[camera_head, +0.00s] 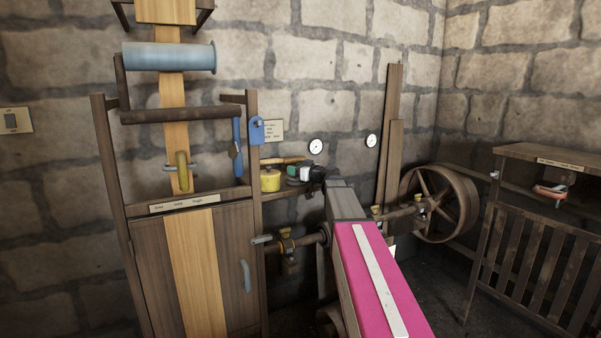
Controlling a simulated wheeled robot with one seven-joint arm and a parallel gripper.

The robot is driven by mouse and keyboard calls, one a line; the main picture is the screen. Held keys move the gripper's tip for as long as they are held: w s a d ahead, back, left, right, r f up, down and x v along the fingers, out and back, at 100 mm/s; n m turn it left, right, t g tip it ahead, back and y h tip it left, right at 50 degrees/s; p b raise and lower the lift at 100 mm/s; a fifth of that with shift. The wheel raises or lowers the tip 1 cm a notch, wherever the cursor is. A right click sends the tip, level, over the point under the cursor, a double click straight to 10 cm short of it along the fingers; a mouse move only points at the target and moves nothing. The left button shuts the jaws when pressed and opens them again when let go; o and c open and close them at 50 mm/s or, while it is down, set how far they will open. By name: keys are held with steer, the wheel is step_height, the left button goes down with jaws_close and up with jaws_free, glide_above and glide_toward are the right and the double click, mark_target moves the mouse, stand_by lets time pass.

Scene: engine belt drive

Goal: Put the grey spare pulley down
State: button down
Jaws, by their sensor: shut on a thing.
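My gripper (314,177) is dark and small at the far end of my arm, at the middle of the head view, over the right part of a narrow wooden shelf (292,191). It is shut on a small pale grey round piece, which I take to be the grey spare pulley (304,173). My wrist hides part of the piece. I cannot tell whether it touches the shelf.
A wooden cabinet (150,262) with a light belt (190,262) is at the left. A shaft with a large spoked wheel (440,203) is at the right, near a slatted wooden stand (528,255).

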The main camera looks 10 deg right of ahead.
stand_by(0.3)
steer(key=shift+c, duration=2.4)
jaws_free()
steer(key=shift+f, duration=0.15)
